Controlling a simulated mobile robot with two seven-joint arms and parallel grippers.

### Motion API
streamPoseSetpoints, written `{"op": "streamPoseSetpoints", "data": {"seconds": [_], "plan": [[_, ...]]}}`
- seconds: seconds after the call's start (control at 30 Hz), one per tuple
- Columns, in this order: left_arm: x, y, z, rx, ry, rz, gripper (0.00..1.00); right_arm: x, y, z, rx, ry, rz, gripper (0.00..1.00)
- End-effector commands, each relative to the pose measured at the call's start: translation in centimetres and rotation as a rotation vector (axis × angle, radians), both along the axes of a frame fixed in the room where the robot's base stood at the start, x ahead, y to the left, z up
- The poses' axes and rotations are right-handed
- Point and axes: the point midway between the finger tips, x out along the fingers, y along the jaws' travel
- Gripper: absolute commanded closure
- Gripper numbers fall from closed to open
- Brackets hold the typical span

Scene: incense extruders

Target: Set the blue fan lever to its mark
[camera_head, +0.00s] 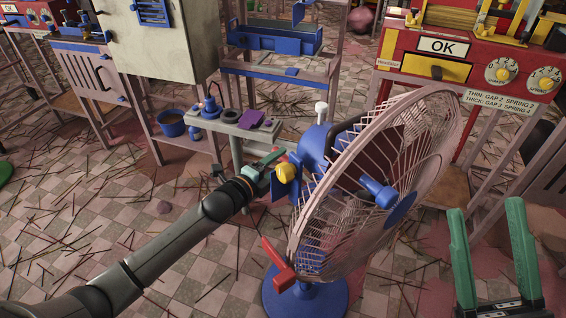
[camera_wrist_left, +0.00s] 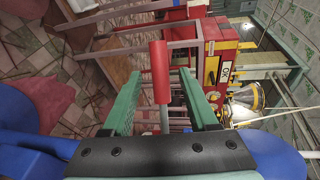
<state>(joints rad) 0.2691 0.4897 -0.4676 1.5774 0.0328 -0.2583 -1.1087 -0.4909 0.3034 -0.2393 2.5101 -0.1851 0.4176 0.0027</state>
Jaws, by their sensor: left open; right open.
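The blue fan (camera_head: 315,148) stands in the middle of the head view, with a pale wire cage and a blue round base. My left gripper (camera_head: 272,160) is at the back of its housing, left of the cage. In the left wrist view, a lever with a red grip on a grey rod (camera_wrist_left: 160,72) stands between the green fingers. The fingers are open, with gaps on both sides of the grip. In the head view the lever is mostly hidden by the gripper. I cannot make out its mark. My right gripper (camera_head: 486,207) is open and empty at the lower right.
A yellow knob (camera_head: 286,172) sits close to my left gripper. A red handle (camera_head: 275,253) sticks out low on the fan. A small table (camera_head: 237,131) with tools stands behind. A red machine (camera_head: 470,65) with an OK sign stands at the upper right.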

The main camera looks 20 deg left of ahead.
Motion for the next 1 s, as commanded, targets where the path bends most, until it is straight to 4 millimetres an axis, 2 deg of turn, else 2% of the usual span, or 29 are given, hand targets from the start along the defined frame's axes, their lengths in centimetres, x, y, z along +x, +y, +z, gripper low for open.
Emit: {"op": "streamPoseSetpoints", "data": {"seconds": [0.1, 0.23, 0.6, 1.0], "plan": [[1.5, -0.5, -0.5, -0.002, -0.002, 0.000, 0.41, 0.0, 0.0, -0.9, 0.006, 0.008, 0.008, 0.43], [2.5, -0.7, -0.5, -0.001, -0.001, 0.000, 0.41, 0.1, 0.1, -1.3, 0.010, 0.014, 0.012, 0.43], [2.9, -0.9, -0.5, -0.001, 0.000, -0.001, 0.41, 0.1, 0.1, -1.4, 0.007, 0.018, 0.016, 0.43], [2.9, -0.8, -0.5, -0.001, 0.000, 0.000, 0.84, 0.1, 0.2, -1.4, 0.008, 0.014, 0.017, 0.43]]}}
